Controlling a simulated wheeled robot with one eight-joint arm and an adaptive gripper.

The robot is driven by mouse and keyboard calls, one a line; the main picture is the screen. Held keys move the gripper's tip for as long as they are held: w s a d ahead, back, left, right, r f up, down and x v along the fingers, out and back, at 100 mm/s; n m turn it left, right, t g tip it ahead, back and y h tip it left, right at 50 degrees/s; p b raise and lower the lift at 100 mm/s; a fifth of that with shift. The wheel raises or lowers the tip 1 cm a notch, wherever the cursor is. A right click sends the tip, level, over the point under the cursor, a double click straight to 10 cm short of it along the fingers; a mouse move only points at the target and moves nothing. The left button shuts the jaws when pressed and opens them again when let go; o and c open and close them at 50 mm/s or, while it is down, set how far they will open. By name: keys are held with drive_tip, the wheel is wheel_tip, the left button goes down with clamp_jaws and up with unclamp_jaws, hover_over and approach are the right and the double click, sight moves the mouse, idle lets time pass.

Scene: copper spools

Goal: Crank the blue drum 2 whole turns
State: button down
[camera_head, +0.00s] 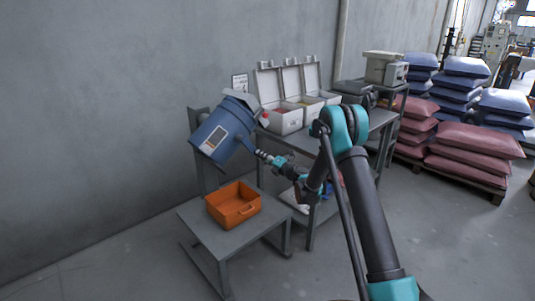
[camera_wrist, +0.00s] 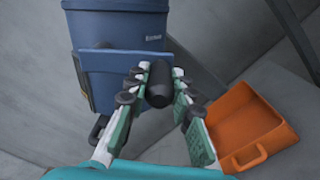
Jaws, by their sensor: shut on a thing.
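The blue drum (camera_head: 212,143) hangs tilted on a grey stand above the low table, its lid end up to the right. It also shows in the wrist view (camera_wrist: 120,25) at the top left. A blue crank plate (camera_wrist: 112,64) runs across its side. My gripper (camera_head: 262,155) is at the drum's lower right side. In the wrist view my gripper (camera_wrist: 156,76) has its fingers on both sides of the black crank handle (camera_wrist: 159,88) and is shut on it. The handle points toward the wrist camera. The fingers hide part of the plate.
An orange tray (camera_head: 225,212) stands on the low grey table (camera_head: 243,234) below the drum. A workbench (camera_head: 292,140) with open white boxes (camera_head: 284,121) is to the right. Stacked red and blue sacks (camera_head: 470,143) stand at the far right. A wall is behind the drum.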

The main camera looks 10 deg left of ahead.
drive_tip(key=shift+s+a+f+m, duration=0.4)
drive_tip(key=shift+s+a+m, duration=0.25)
drive_tip(key=shift+m, duration=0.4)
drive_tip(key=shift+s+a+f+m, duration=0.45)
drive_tip(key=shift+s+m, duration=0.35)
drive_tip(key=shift+m, duration=0.25)
drive_tip(key=c, duration=1.3)
unclamp_jaws()
drive_tip(key=shift+r, duration=0.1)
drive_tip(key=shift+d, duration=0.1)
drive_tip(key=v, duration=0.7)
drive_tip(key=shift+s, duration=0.15)
